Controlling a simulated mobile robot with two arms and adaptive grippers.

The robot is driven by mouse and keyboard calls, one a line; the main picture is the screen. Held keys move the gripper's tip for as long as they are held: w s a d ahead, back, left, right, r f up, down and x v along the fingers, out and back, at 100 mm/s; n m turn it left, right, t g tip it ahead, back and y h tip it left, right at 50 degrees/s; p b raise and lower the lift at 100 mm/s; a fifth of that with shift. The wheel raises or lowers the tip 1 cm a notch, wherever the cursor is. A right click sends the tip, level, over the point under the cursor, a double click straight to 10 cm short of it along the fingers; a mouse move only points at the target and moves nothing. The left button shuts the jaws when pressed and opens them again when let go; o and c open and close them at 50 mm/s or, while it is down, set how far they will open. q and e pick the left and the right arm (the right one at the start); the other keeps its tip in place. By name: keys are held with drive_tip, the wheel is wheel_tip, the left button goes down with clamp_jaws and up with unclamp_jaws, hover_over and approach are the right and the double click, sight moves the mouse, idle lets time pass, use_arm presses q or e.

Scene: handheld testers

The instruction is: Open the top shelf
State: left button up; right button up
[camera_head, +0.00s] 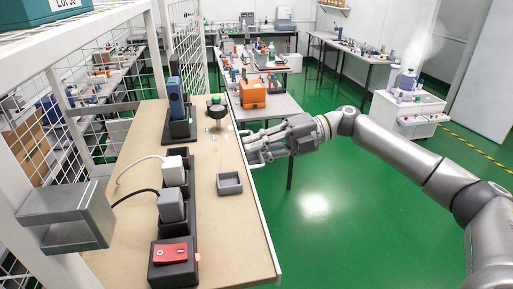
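A tan shelf board (225,240) with a pale right edge runs away from me at the left of the head view. My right arm comes in from the right, and its gripper (256,147) is at the board's right edge, about halfway along. The fingers look spread apart, with light bars among them. I cannot tell whether they touch the edge or a handle there. My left gripper is not in view.
On the board are a power strip with a red switch (170,252), a white plug (173,170), a grey plug (171,205), a small grey tray (229,183) and a blue tester (176,98). A white mesh rack (70,85) stands left. Green floor (330,215) is clear at right.

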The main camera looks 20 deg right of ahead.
drive_tip(key=v, duration=1.2)
